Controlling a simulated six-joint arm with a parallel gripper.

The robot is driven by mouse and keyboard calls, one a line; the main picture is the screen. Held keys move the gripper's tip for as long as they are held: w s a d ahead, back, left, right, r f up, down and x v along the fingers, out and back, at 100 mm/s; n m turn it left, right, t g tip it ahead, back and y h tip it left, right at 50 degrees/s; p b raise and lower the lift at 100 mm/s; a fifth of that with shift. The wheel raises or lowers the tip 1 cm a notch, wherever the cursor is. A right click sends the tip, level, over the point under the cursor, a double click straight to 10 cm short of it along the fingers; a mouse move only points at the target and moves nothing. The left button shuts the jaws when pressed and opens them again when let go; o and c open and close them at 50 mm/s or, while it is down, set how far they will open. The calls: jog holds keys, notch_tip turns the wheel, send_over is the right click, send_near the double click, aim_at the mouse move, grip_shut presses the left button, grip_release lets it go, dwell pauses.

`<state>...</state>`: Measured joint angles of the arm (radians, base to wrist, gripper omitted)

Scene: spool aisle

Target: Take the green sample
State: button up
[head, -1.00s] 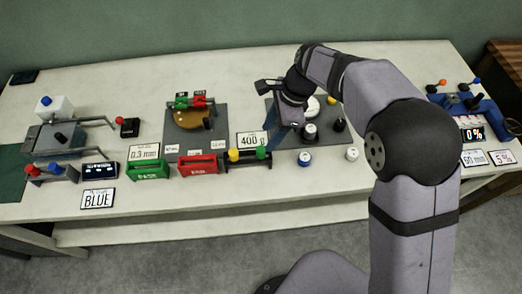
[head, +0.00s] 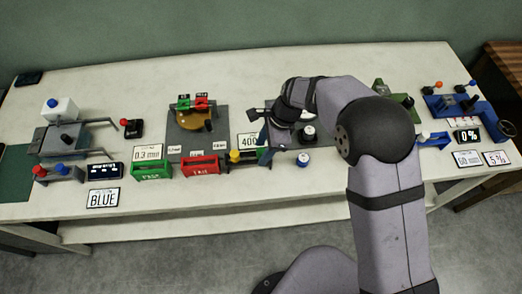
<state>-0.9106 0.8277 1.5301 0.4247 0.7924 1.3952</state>
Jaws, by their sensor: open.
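My gripper (head: 267,136) is open. It hangs low over the front middle of the table, just right of the "400" sign, beside the small rack (head: 246,163). A yellow-topped piece (head: 235,157) shows at the rack's left end. The rack's right end, where a green-topped piece stood in the earlier view, is mostly covered by my gripper. I cannot clearly see that green piece now, nor whether the jaws are around it or touching it.
A green bin (head: 151,171) and a red bin (head: 200,166) stand left of the rack. A green device (head: 403,100) is behind my arm.

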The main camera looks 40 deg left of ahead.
jog(key=c, duration=1.1)
jog(key=shift+c, duration=0.2)
